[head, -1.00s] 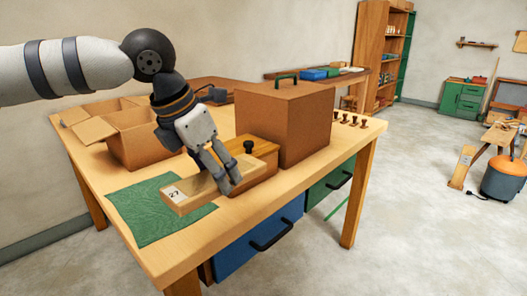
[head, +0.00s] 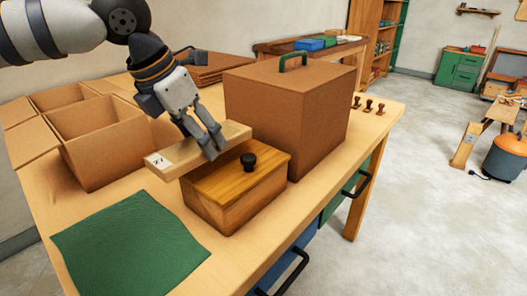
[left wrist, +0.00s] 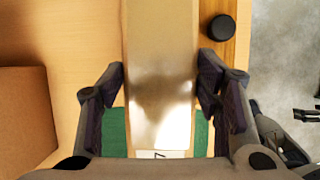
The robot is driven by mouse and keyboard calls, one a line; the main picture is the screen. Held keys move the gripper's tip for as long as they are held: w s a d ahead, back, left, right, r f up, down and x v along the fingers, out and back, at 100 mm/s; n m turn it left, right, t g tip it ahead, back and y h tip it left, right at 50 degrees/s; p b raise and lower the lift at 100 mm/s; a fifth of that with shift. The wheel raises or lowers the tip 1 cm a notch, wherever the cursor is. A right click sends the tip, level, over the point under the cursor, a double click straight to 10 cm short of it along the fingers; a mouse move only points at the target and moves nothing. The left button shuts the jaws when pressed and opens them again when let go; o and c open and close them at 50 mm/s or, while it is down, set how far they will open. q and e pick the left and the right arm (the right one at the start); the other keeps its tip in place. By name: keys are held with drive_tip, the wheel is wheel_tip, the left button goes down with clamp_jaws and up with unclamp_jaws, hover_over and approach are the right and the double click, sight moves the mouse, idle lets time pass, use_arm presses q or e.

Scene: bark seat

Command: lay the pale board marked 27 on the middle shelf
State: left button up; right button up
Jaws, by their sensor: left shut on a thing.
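The pale board (head: 183,156) with a white label at its near end is in my left gripper (head: 213,150). The label reads 27 in the earlier head frame and is small now. My left gripper is shut on the board's sides, and the board is roughly level above the table, beside and partly behind the lidded wooden box (head: 235,190). In the left wrist view the board (left wrist: 160,60) runs lengthwise between the two fingers.
A large brown box (head: 290,115) with a green handle stands close right of the board. An open cardboard box (head: 100,150) is left. A green cloth (head: 130,245) lies clear in front. Small stamps (head: 368,106) line the table's right edge.

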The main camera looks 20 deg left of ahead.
sight(190, 137)
use_arm(q)
drive_tip(key=shift+w+a+f, duration=0.1)
drive_tip(key=shift+w+a, duration=0.15)
drive_tip(key=shift+w, duration=0.05)
drive_tip(key=w+a+f+b, duration=0.1)
drive_tip(key=w+a+f, duration=0.1)
drive_tip(key=a+f, duration=0.1)
drive_tip(key=w+a+f+b, duration=0.1)
drive_tip(key=w+a+f, duration=0.2)
drive_tip(key=w+a+f+b, duration=0.1)
drive_tip(key=w+a+f, duration=0.2)
drive_tip(key=a, duration=0.1)
drive_tip(key=shift+a+f, duration=0.1)
drive_tip(key=shift+f, duration=0.05)
drive_tip(key=f, duration=0.3)
drive_tip(key=shift+w+a+f+b, duration=0.2)
drive_tip(key=shift+f+b, duration=0.1)
drive_tip(key=shift+b, duration=0.1)
drive_tip(key=shift+r, duration=0.15)
use_arm(e)
drive_tip(key=s+f+g, duration=0.2)
drive_tip(key=s+f, duration=0.2)
drive_tip(key=shift+s+f, duration=0.3)
drive_tip(key=shift+f, duration=0.05)
use_arm(q)
drive_tip(key=o, duration=1.3)
drive_tip(key=shift+s, duration=0.1)
